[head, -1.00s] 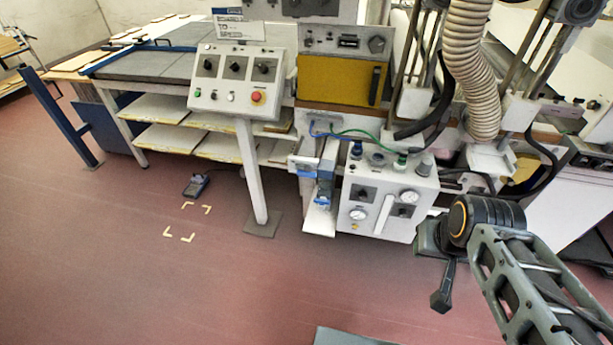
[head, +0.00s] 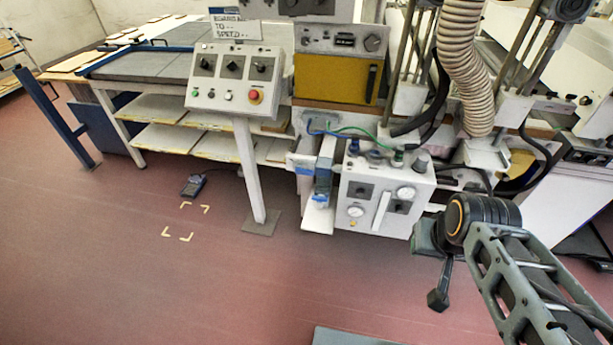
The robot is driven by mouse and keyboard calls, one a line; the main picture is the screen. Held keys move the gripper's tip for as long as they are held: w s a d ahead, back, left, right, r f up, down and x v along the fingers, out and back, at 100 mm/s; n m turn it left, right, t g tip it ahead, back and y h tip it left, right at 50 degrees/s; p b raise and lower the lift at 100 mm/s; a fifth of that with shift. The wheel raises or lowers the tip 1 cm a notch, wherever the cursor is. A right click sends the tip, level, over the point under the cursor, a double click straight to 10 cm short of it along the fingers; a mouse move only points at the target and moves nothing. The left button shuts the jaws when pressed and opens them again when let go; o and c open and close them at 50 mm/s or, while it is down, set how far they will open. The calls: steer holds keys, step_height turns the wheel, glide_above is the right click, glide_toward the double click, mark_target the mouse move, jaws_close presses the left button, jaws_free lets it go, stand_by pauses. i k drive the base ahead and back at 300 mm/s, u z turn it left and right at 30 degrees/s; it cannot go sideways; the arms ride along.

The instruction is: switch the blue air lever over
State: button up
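The white air panel (head: 384,205) stands low on the machine's front, with round gauges, dark square switches and a pale upright handle. A blue part (head: 322,183) sits on the bracket at its left side, and a dark blue knob (head: 353,147) is on its top. I cannot tell which blue part is the air lever, or its position. My arm comes in from the lower right. Its end, with my gripper (head: 438,299), hangs over the floor right of and in front of the panel, apart from it. The fingers are too unclear to tell open from shut.
A grey control box (head: 236,80) with a red button stands on a white post (head: 250,175) left of the panel. A foot pedal (head: 194,186) lies on the floor near yellow corner marks. A ribbed hose (head: 463,65) hangs above right.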

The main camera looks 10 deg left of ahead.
mark_target(298, 170)
steer(key=k, duration=1.2)
steer(key=u, duration=0.7)
steer(key=i, duration=0.4)
steer(key=u, duration=0.8)
steer(key=i, duration=0.85)
steer(key=z, duration=0.55)
steer(key=i, duration=0.85)
steer(key=z, duration=0.95)
